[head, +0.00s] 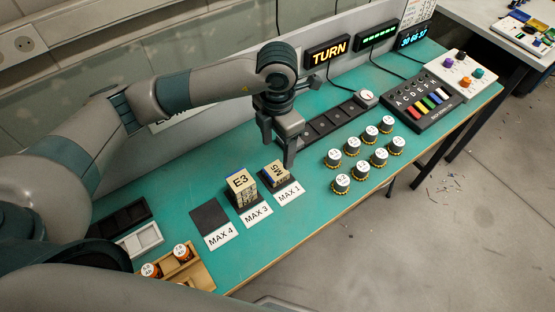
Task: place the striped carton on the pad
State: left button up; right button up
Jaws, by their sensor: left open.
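My left gripper (278,148) is open, fingers pointing down, just above and behind the carton marked M5 (275,173). No carton shows between its fingers. That carton stands tilted in the view on the dark pad at the MAX 1 label (289,192). A carton marked E3 (242,186) stands on the pad at the MAX 3 label (256,215). The dark pad (208,216) at the MAX 4 label (219,236) is bare. Both cartons show dark marks on their sides; I cannot tell surely which is the striped one. My right gripper is out of view.
Several white-topped jars (361,146) stand right of the pads. Behind are a row of dark squares (325,123), a TURN sign (328,50) and a keyed box (421,100). A wooden tray (200,274) with orange jars is at the front left.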

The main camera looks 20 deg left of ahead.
pick_arm(q)
jog(key=shift+r, duration=1.45)
jog(key=shift+s, duration=0.1)
